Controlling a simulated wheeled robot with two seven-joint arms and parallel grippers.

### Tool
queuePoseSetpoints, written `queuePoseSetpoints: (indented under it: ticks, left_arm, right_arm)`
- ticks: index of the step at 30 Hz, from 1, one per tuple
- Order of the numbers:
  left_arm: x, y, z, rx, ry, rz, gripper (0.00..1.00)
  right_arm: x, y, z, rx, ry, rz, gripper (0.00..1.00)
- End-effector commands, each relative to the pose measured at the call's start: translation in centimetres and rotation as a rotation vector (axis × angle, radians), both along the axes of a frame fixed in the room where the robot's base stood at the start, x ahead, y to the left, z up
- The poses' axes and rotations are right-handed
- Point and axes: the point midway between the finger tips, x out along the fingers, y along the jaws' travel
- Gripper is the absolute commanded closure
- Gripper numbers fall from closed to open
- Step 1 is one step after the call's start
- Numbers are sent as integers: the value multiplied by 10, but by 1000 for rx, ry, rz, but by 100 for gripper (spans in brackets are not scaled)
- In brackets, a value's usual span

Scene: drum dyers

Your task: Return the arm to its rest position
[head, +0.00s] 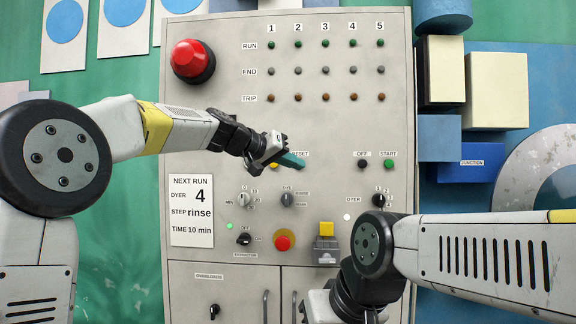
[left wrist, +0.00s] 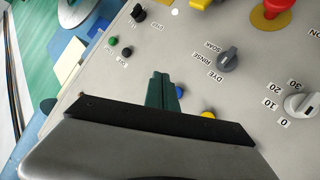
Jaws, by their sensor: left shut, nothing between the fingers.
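My left arm reaches in from the left over the grey control panel (head: 220,120). Its gripper (head: 292,161) is shut and empty, with teal fingers in front of the panel near the RESET label. In the left wrist view the shut fingers (left wrist: 163,92) stand beside a blue button (left wrist: 179,91) and a yellow button (left wrist: 207,115), both partly hidden. I cannot tell whether the fingertips touch the panel. My right arm comes in from the right across the panel's lower part; its gripper end (head: 318,304) is at the bottom edge, its fingers not visible.
Around the left gripper are the step knob (head: 287,199), the OFF button (head: 362,164) and the START button (head: 389,164). A large red button (head: 192,61) is at upper left. A yellow block (head: 326,229) projects near my right wrist. A card (head: 191,211) reads dyer 4, rinse, 10 min.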

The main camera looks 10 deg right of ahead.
Motion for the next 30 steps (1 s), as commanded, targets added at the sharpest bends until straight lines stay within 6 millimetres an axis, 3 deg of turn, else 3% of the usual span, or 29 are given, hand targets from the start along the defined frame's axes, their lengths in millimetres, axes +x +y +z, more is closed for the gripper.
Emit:
queuePoseSetpoints:
  ticks: [22,26,30]
  left_arm:
    - [-4,6,-3,15,4,7,100]
    - [-28,38,-20,86,34,50,100]
    - [-78,104,-63,215,108,145,100]
  right_arm:
    - [0,0,0,0,0,0,67]
    - [0,0,0,0,0,0,67]
    - [0,0,0,0,0,0,67]
